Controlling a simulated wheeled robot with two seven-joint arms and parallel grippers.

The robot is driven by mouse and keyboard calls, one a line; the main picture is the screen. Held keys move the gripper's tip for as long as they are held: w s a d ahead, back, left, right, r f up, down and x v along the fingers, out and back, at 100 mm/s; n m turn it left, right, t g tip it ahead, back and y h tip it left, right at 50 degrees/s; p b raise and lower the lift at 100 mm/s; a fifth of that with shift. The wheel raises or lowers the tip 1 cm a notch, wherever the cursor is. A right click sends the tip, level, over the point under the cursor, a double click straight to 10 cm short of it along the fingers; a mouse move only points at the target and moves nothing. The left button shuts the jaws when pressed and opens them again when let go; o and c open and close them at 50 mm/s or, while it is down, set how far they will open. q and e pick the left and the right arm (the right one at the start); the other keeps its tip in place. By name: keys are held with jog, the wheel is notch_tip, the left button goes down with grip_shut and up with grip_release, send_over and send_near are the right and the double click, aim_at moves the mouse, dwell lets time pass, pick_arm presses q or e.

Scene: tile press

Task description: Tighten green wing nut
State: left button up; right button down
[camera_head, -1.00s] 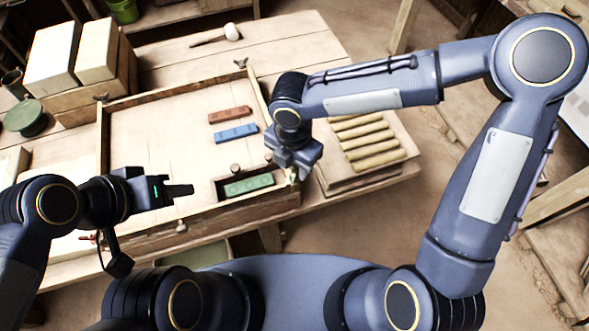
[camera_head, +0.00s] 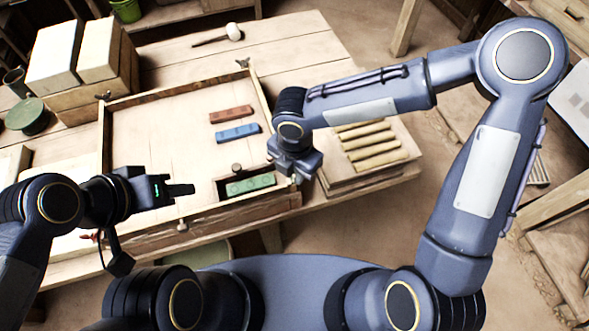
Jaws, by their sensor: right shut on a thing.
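My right gripper (camera_head: 295,176) points down at the front right corner of the wooden press frame (camera_head: 270,205), just right of the green tile. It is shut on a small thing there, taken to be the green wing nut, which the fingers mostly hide. My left gripper (camera_head: 182,190) hangs over the left front part of the frame, apart from any wing nut; its finger gap cannot be made out. A green tile (camera_head: 250,184) lies in the small front compartment.
A red tile (camera_head: 231,114) and a blue tile (camera_head: 238,133) lie on the board. Other wing nuts sit at the back corner (camera_head: 242,63) and left side (camera_head: 103,96). Rolls (camera_head: 375,145) lie on the right. A mallet (camera_head: 232,32) lies behind. Pale blocks (camera_head: 55,55) stand back left.

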jog(key=m+b, duration=0.1)
jog(key=m, duration=0.1)
jog(key=shift+f+m+b, duration=0.1)
jog(key=shift+m+b, duration=0.2)
jog(key=shift+b, duration=0.1)
jog(key=m+b, duration=0.2)
jog(key=m, duration=0.2)
jog(key=shift+m, duration=0.3)
jog(key=m+b, duration=0.2)
jog(key=m, duration=0.1)
jog(key=shift+m, duration=0.3)
jog(key=shift+m+b, duration=0.75)
jog(key=shift+m, duration=1.05)
jog(key=c, duration=1.4)
grip_release()
jog(key=shift+d, duration=0.1)
jog(key=shift+o, duration=0.2)
jog(key=shift+r, duration=0.2)
